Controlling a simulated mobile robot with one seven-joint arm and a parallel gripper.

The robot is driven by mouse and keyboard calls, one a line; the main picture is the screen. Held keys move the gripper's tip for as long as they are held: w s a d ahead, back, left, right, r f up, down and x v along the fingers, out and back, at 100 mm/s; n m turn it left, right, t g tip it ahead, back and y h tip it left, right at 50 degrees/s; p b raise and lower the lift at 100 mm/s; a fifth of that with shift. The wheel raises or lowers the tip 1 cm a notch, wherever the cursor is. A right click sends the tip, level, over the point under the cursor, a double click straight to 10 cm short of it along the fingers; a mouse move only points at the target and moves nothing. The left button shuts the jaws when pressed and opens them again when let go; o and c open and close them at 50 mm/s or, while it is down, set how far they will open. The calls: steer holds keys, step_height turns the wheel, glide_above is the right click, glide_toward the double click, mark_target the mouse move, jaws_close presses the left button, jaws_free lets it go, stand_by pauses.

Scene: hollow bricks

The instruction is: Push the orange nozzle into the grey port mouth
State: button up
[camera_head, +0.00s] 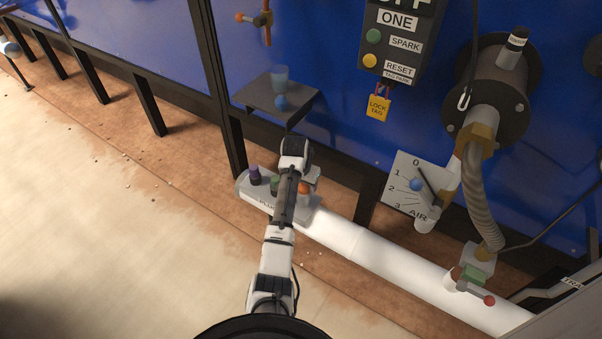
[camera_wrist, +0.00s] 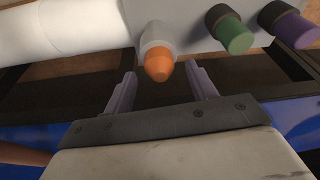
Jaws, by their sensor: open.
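The orange nozzle (camera_wrist: 159,65) shows in the wrist view with its rounded tip toward the camera. Its back end meets a light grey collar (camera_wrist: 154,37), which looks like the port mouth; how deep it sits cannot be told. My gripper (camera_wrist: 161,72) is open, with one finger on each side of the nozzle and visible gaps between. Nothing is held. In the head view the nozzle is a small orange spot (camera_head: 304,188) beside my gripper, partly hidden by my arm.
A green-tipped plug (camera_wrist: 236,34) and a purple-tipped plug (camera_wrist: 296,28) sit beside the nozzle on the same grey block. A white pipe (camera_head: 400,268) runs right from it. The floor at left is clear.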

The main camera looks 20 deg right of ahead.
steer(key=b+v, duration=0.2)
steer(key=v, duration=1)
steer(key=shift+r, duration=0.2)
